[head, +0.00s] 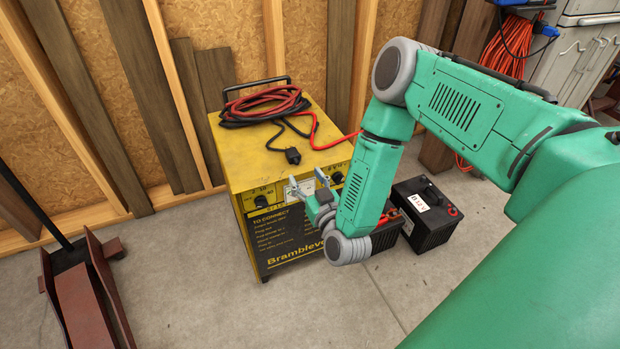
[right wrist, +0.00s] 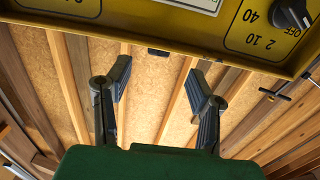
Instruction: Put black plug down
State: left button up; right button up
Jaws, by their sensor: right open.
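The black plug (head: 293,155) lies on the yellow top of the charger (head: 240,160), near its front edge, with its black cord running back to the coiled cables. My right gripper (head: 310,188) is open and empty in front of the charger's front panel, slightly below and to the right of the plug, apart from it. In the right wrist view, its two fingers (right wrist: 161,88) are spread with nothing between them. A small dark piece shows at the charger's edge there; I cannot tell if it is the plug. My left gripper is not in view.
Red and black cables (head: 265,104) lie coiled on the charger's top, by its black handle. A black battery (head: 428,212) stands on the floor to the right. A red-brown jack (head: 85,290) is at the left. Wooden boards line the wall behind. The floor in front is clear.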

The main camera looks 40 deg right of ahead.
jog(key=s+a+f+n+g+y, duration=0.3)
jog(key=s+a+f+g+y, duration=0.35)
jog(key=s+a, duration=0.35)
jog(key=s+d+f+g+h, duration=0.1)
jog(key=s+g, duration=0.4)
jog(key=s, duration=0.5)
jog(key=s+d+g+h, duration=0.1)
jog(key=s+g, duration=0.4)
jog(key=s, duration=0.5)
jog(key=shift+s+d+f, duration=0.15)
jog(key=shift+d+f, duration=0.2)
jog(key=shift+d, duration=0.35)
jog(key=shift+p, duration=0.3)
